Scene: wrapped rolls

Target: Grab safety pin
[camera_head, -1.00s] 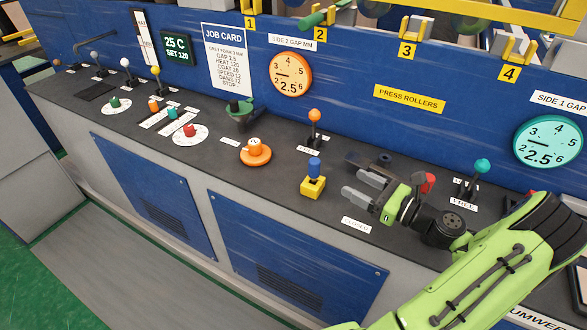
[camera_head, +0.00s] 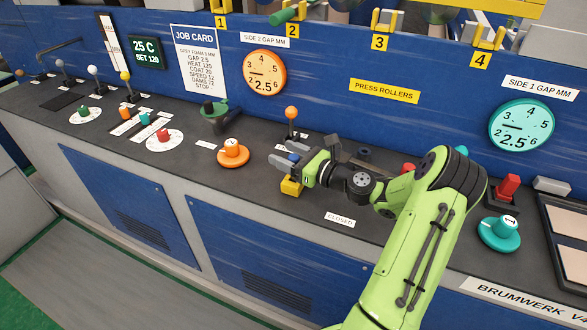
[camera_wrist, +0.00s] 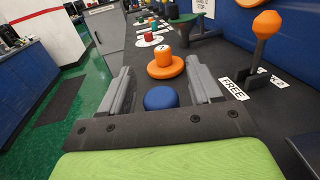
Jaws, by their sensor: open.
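A blue-capped pin (camera_wrist: 160,98) stands upright in a small yellow block (camera_head: 291,188) on the dark console top; I take it as the safety pin, though no label in view names it. In the head view the cap is mostly hidden by my gripper. My gripper (camera_head: 284,153) is open, with its fingers level just above the block. In the wrist view my gripper (camera_wrist: 160,72) has the round blue cap between its two grey fingers, near their base, with a gap on each side. I cannot tell its exact height against the cap.
An orange knob (camera_head: 233,152) stands left of the yellow block. An orange-tipped lever (camera_head: 291,114) rises close behind my gripper. A red switch (camera_head: 507,187) and a teal knob (camera_head: 499,233) lie to the right. A "CLOSED" label (camera_head: 340,220) lies in front.

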